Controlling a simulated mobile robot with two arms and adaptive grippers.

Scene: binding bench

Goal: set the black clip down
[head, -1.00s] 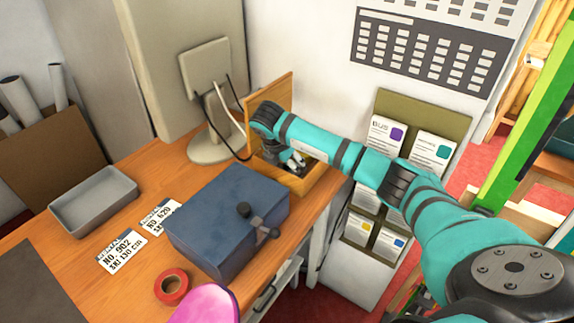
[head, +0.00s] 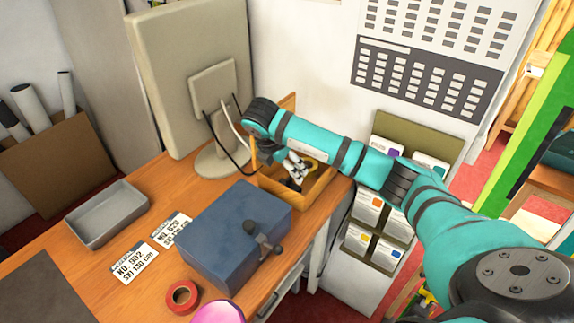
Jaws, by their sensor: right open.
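My right gripper (head: 297,171) is open, fingers pointing down, over the open wooden box (head: 325,191) at the back of the desk. Dark shapes lie in the box by the fingertips. They are too small and too covered to tell whether one of them is the black clip, or whether it touches the fingers. My teal right arm reaches across from the right and hides part of the box's back. My left gripper is not in view.
A blue case (head: 228,229) with a black handle stands in front of the wooden box. A monitor (head: 190,80) stands behind it. A grey tray (head: 107,213), paper labels (head: 135,262) and red tape (head: 183,297) lie on the desk. A leaflet rack (head: 375,222) is to the right.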

